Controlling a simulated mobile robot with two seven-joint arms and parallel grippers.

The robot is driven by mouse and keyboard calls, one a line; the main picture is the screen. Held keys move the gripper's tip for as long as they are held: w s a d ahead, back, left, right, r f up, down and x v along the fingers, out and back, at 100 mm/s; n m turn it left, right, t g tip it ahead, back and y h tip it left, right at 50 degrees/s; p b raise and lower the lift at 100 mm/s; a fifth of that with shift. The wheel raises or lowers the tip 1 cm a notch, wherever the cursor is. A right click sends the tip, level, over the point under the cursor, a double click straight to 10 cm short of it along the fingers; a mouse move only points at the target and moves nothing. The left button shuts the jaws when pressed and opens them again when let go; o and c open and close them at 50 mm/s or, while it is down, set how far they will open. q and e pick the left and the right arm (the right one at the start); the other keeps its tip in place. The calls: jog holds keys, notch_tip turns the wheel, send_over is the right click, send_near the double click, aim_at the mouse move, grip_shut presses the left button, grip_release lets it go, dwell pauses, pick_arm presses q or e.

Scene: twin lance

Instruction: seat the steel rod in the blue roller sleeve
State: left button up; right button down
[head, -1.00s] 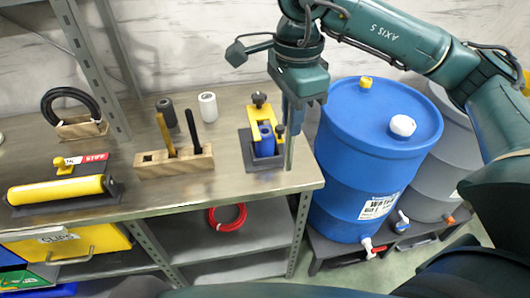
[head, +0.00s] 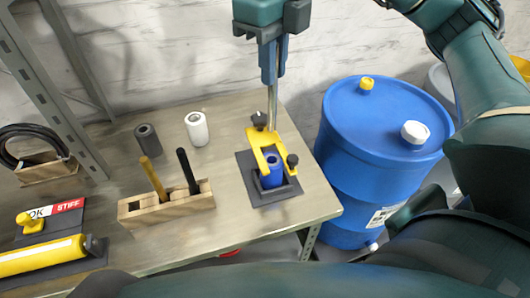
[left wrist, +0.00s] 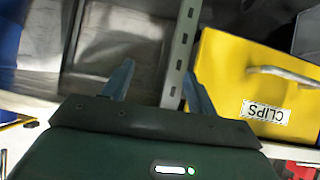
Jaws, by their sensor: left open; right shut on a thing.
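The blue roller sleeve (head: 271,172) stands upright in a yellow clamp (head: 258,140) on a dark square base (head: 249,182) near the bench's right end; its open top faces up. My right gripper (head: 273,78) is shut on the steel rod (head: 272,108), which hangs nearly upright. In the picture the rod's lower end is above the sleeve, by the clamp's far part and black knob; I cannot tell its exact depth. My left gripper (left wrist: 156,80) is open and empty in the left wrist view, in front of the lower shelving.
A wooden block (head: 168,210) with a yellow and a black stick stands left of the clamp. Grey (head: 147,137) and white (head: 197,128) rollers stand behind it. A blue barrel (head: 370,180) is close right of the bench. A yellow CLIPS bin (left wrist: 245,80) is near my left gripper.

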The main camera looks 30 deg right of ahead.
jog(key=b, duration=0.1)
send_over(273, 131)
notch_tip(273, 131, down, 5)
jog(key=shift+w+d+r, duration=0.1)
notch_tip(273, 131, down, 7)
jog(key=shift+r+b, duration=0.15)
jog(key=shift+b, duration=0.45)
jog(key=shift+w+f, duration=0.1)
jog(key=shift+f, duration=0.35)
notch_tip(273, 131, down, 4)
jog(key=shift+r, duration=0.15)
pick_arm(q)
jog(key=shift+s+d+f+h, duration=0.15)
jog(key=shift+d+h, duration=0.15)
jog(key=shift+d, duration=0.3)
jog(key=shift+f, duration=0.1)
pick_arm(e)
jog(key=shift+f, duration=0.25)
jog(key=c, duration=1.4)
grip_release()
jog(key=shift+r, duration=0.1)
